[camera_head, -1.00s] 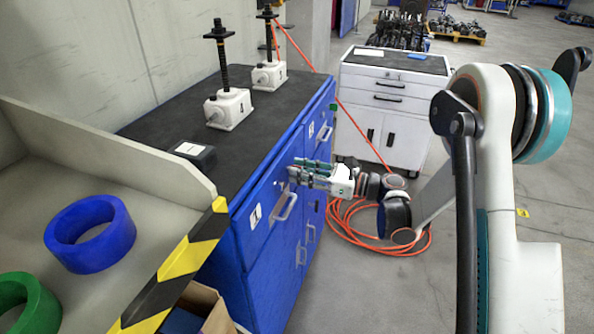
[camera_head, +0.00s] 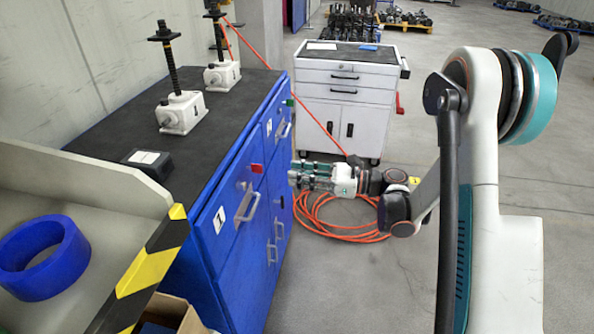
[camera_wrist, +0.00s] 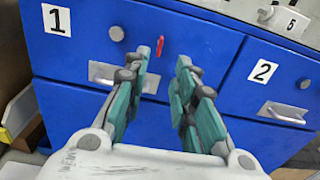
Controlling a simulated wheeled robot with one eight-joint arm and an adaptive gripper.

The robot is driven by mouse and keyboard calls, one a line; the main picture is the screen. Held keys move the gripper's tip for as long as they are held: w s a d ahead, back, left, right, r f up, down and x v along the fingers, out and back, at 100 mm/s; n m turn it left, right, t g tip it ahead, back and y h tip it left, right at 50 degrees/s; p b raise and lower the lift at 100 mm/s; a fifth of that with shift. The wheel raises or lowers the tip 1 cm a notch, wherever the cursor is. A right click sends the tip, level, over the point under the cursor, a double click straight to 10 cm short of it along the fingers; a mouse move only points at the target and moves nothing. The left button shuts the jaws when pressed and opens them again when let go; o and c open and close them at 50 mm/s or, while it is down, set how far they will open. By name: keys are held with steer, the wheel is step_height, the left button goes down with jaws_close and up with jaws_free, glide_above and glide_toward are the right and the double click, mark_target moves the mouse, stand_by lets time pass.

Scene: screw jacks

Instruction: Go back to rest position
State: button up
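My gripper (camera_head: 292,177) is in front of the blue drawer cabinet (camera_head: 222,255), apart from it, pointing towards its drawer fronts. In the wrist view its two teal-padded fingers (camera_wrist: 163,62) are spread with an empty gap between them. Drawer 1 (camera_wrist: 85,48) and drawer 2 (camera_wrist: 267,75) both look shut, with metal handles. A small red piece (camera_wrist: 160,45) sits on the front near drawer 1; it also shows in the head view (camera_head: 256,168). My arm reaches in from the right, bent low.
Two white screw jacks (camera_head: 181,112) (camera_head: 222,75) and a black box (camera_head: 148,162) stand on the cabinet's dark top. A white tool trolley (camera_head: 347,95) stands behind. An orange hose (camera_head: 345,237) lies coiled on the floor. A blue ring (camera_head: 42,257) lies on the left shelf.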

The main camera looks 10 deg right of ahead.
steer(key=w+d+r+m+t+h, duration=0.25)
steer(key=r+m+t, duration=0.35)
steer(key=r, duration=0.4)
steer(key=w+d+r+m+t+h, duration=0.1)
steer(key=w+d+r+m+t, duration=0.15)
steer(key=r+m+t, duration=0.45)
steer(key=s+d+r+m+t+h, duration=0.1)
steer(key=d+r+m+h, duration=0.4)
steer(key=m, duration=0.4)
steer(key=s+d+r+m+h, duration=0.1)
steer(key=d+r+m+h, duration=0.1)
steer(key=r+m+h, duration=0.6)
steer(key=s+d+f+m+g+h, duration=0.3)
steer(key=s+f+m+g, duration=0.3)
steer(key=s+f+m, duration=0.55)
steer(key=s+a+f+m+g, duration=0.2)
steer(key=s+f+m, duration=0.1)
steer(key=s, duration=0.3)
steer(key=s+a+f+m+g+y, duration=0.1)
steer(key=s+a+f+m+g, duration=0.1)
steer(key=s+f, duration=0.2)
steer(key=s+a+f+m+g+y, duration=0.1)
steer(key=s+a+f+m+g, duration=0.1)
steer(key=s, duration=0.7)
steer(key=shift+f+m+g, duration=0.6)
steer(key=shift+f+m, duration=0.25)
